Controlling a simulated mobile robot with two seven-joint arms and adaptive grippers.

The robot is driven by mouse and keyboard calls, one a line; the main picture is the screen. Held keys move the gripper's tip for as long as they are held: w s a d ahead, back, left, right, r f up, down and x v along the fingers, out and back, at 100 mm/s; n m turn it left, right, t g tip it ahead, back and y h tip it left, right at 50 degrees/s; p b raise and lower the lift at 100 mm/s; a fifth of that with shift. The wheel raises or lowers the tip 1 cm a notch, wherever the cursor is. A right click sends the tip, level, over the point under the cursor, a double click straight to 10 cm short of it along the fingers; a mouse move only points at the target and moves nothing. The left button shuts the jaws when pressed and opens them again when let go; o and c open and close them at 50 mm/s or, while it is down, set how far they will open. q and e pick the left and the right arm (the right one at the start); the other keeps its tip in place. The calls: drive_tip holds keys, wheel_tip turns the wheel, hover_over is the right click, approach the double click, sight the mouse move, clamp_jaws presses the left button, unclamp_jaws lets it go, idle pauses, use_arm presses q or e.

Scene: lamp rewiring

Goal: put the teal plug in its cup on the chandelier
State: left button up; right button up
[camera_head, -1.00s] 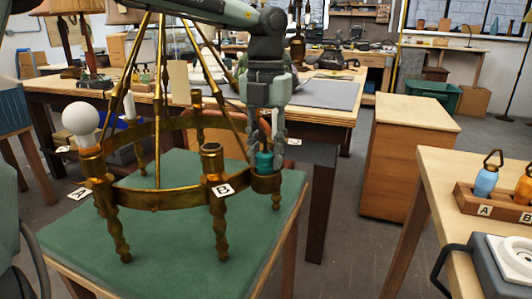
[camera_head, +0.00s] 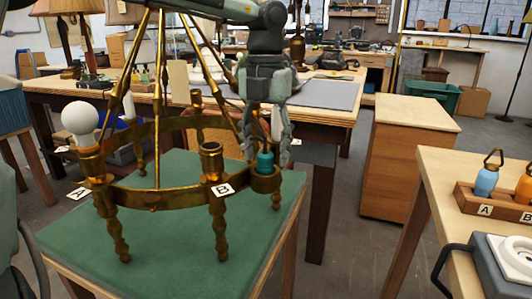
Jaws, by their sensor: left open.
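The brass chandelier (camera_head: 153,202) stands on a green-topped table. The teal plug (camera_head: 265,160) sits upright in the cup (camera_head: 266,181) at the right of the ring; its lower end is hidden by the cup wall. My left gripper (camera_head: 268,140) points down right above that cup, its fingers open and spread to either side of the plug's upper part. Whether a finger touches the plug I cannot tell. My right gripper is not in view.
A white bulb (camera_head: 80,118) stands in the cup by label A. The cup by label B (camera_head: 211,160) is empty at its top. Chandelier rods rise close to my left arm. A rack (camera_head: 500,204) with blue and orange pieces sits on the right table.

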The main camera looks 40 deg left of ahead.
use_arm(q)
wheel_tip(320, 180, up, 11)
idle(0.3)
